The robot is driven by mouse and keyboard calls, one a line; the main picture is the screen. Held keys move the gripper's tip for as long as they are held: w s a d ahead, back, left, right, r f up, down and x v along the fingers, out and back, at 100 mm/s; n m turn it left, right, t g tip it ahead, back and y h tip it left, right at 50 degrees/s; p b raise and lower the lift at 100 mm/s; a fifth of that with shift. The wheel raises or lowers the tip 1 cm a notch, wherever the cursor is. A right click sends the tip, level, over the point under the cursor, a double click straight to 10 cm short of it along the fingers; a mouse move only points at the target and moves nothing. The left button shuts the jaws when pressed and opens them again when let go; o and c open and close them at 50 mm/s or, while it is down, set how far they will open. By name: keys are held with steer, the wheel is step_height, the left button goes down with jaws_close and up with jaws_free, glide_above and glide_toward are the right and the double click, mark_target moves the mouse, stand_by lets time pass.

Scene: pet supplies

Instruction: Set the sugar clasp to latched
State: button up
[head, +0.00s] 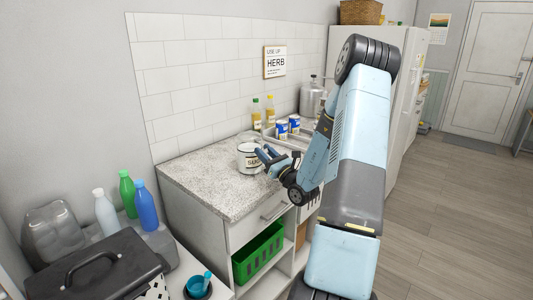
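The clasp is too small to make out, and the jar's right side is partly hidden by my gripper. My gripper (263,156) has blue fingers and reaches in from the right, close to the jar's right side. I cannot tell whether it touches the jar, or how far apart the fingers are.
A metal canister (311,97) is at the back right. A green crate (259,254) sits on the shelf below. The counter left of the jar is clear.

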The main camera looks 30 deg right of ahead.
steer(key=c, duration=0.6)
steer(key=shift+w+a+r+g+h, duration=0.15)
steer(key=shift+r+g, duration=0.1)
steer(key=shift+g, duration=0.35)
steer(key=shift+w+d+r+g+h, duration=0.1)
steer(key=shift+r+g+h, duration=0.1)
steer(key=shift+g, duration=0.4)
steer(key=shift+w+r+g, duration=0.2)
steer(key=shift+g, duration=0.8)
steer(key=o, duration=1)
steer(key=shift+o, duration=0.2)
steer(key=v, duration=1.4)
steer(key=shift+a, duration=0.25)
